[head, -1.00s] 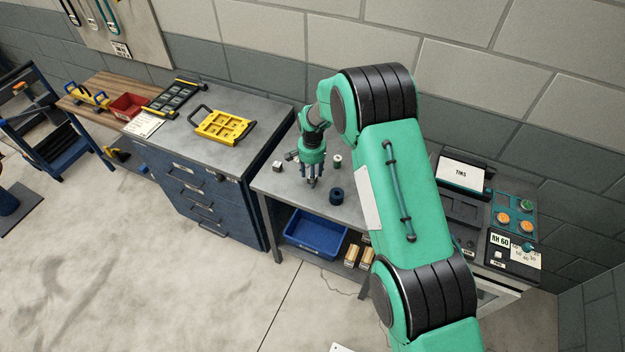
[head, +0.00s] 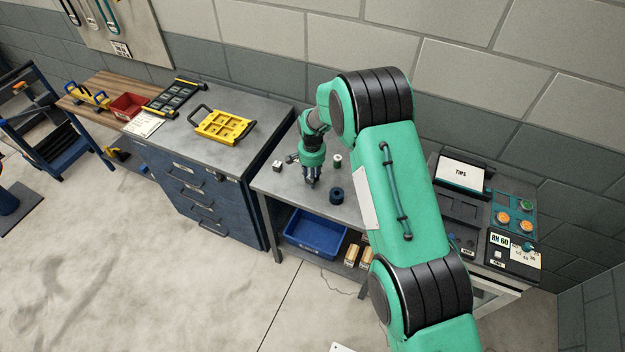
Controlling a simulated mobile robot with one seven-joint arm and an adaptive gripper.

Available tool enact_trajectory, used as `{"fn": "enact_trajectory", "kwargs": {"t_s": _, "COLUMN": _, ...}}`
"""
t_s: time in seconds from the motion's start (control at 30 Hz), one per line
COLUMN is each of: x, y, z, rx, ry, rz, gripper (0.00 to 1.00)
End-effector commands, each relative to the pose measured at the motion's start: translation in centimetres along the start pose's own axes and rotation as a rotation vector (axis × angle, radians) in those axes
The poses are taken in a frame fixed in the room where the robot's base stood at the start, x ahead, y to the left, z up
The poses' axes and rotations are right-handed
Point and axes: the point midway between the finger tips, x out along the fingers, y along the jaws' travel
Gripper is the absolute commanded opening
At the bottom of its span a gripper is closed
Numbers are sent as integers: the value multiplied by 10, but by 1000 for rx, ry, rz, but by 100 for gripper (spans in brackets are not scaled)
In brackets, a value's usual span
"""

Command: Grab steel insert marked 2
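My gripper (head: 312,184) points down over the grey metal bench (head: 275,184), its fingertips close to the top. The fingers are small and partly hidden by the green wrist, so I cannot tell whether they are open or hold anything. A small light steel block (head: 277,167) lies on the bench left of my gripper. A small steel cylinder (head: 337,161) with a dark middle stands behind and right of it. No number can be read on either piece, so I cannot tell which is marked 2.
A dark round ring-like part (head: 336,194) sits right of my gripper. A blue bin (head: 316,234) is on the shelf below. A yellow tray (head: 222,126) lies on the blue drawer cabinet at left. A control panel (head: 514,222) is at right.

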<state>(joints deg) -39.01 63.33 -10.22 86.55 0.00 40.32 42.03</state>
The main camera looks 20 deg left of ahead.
Motion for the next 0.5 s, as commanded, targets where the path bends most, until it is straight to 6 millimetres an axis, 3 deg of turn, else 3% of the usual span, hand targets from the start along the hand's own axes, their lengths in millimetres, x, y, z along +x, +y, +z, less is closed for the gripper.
{"fn": "enact_trajectory", "kwargs": {"t_s": 0.5, "x": -1, "y": 0, "z": 0, "rx": 0, "ry": 1, "rz": 0, "gripper": 0}}
